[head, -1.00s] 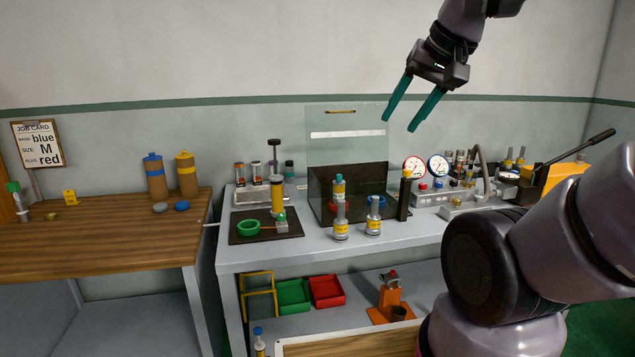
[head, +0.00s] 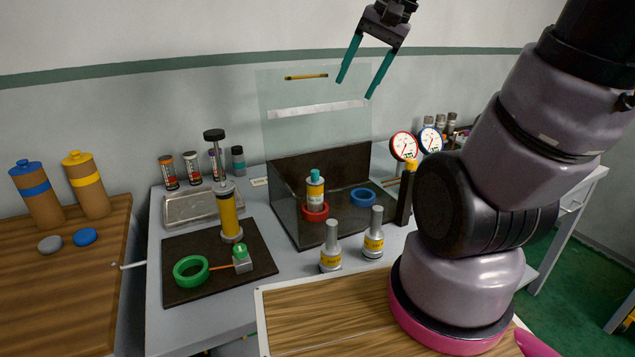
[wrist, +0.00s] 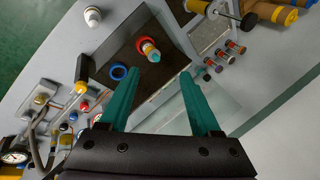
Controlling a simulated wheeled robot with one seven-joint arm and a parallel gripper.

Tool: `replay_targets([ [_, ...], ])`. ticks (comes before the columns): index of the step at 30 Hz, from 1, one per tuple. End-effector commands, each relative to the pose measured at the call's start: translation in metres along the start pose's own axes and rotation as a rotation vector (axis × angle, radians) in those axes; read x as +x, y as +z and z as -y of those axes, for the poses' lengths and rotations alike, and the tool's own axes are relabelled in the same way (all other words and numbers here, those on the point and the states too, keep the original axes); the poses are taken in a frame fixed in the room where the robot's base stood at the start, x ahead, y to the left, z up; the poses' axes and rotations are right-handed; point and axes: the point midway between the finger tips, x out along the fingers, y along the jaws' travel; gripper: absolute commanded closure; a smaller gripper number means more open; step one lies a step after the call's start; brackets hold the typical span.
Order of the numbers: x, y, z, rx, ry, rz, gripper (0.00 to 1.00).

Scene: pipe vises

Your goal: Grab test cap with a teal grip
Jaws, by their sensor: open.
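In the wrist view, the cap (wrist: 151,52) is seen from above beside the red ring (wrist: 141,42). My gripper (head: 354,89) is open and empty, high above the tray in front of the wall. In the wrist view, its teal fingers (wrist: 159,73) are spread, with the cap just beyond them in the picture, well apart from them.
A blue ring (head: 363,197) lies right of the cap. Two grey caps with yellow bands (head: 330,247) (head: 373,234) stand in front of the tray. A dark post (head: 405,195) stands at its right. The clear panel (head: 315,135) rises behind. A yellow pump (head: 229,213) stands left.

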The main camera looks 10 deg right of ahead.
Motion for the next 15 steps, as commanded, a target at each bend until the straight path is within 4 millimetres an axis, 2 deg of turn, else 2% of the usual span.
replay_targets([
  [1,0.014,-0.009,0.000,0.056,0.006,0.060,0.36],
  [8,0.070,-0.039,0.003,0.299,-0.003,0.301,0.36],
  [15,0.135,-0.071,-0.004,0.569,-0.039,0.535,0.36],
])
